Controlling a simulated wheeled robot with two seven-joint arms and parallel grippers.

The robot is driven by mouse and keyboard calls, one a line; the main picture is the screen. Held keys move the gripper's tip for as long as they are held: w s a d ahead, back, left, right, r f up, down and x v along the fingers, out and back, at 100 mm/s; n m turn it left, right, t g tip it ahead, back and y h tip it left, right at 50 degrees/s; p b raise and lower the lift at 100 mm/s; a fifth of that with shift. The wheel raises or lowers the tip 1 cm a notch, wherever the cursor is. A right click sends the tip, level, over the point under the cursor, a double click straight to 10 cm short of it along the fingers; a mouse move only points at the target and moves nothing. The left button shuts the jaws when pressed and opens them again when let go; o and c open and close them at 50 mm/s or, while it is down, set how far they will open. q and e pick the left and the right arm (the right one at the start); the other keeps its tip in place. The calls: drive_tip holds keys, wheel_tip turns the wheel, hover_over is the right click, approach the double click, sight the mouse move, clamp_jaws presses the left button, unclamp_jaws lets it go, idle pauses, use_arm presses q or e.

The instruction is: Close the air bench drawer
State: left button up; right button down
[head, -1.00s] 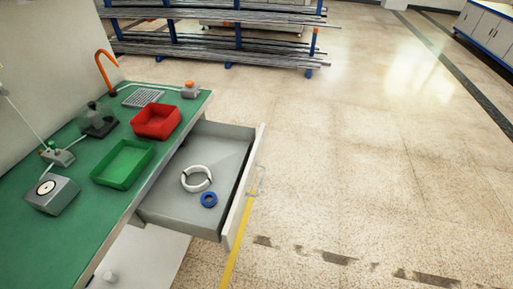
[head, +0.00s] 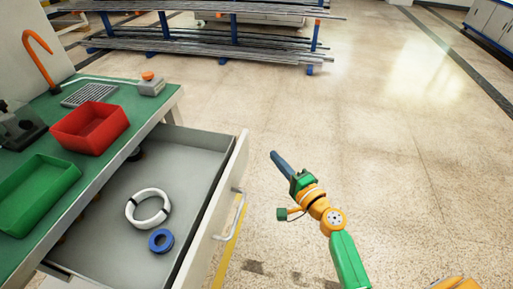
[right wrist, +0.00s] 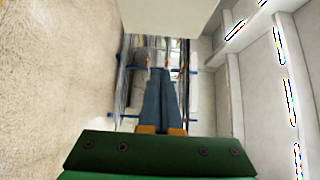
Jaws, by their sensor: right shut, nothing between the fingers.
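The air bench drawer (head: 205,228) is pulled open to the right of the green bench (head: 112,163) in the head view. Its pale front panel has a metal handle (head: 234,217) on the outer face. A white coil ring (head: 147,208) and a blue ring (head: 161,241) lie inside. My right gripper (head: 276,157) is shut and empty, to the right of the drawer front and apart from it. In the right wrist view the blue fingers (right wrist: 161,100) lie together. My left gripper is out of view.
A red bin (head: 90,127), a green bin (head: 36,192) and an orange hook (head: 42,58) are on the bench. A rack of metal bars (head: 200,45) stands at the back. The floor (head: 400,150) to the right is clear.

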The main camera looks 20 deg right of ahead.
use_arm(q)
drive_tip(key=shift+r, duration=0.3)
use_arm(e)
drive_tip(key=w+a, duration=0.4)
drive_tip(key=w, duration=0.1)
drive_tip(key=shift+w, duration=0.15)
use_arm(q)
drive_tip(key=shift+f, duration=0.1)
use_arm(e)
drive_tip(key=shift+f, duration=0.15)
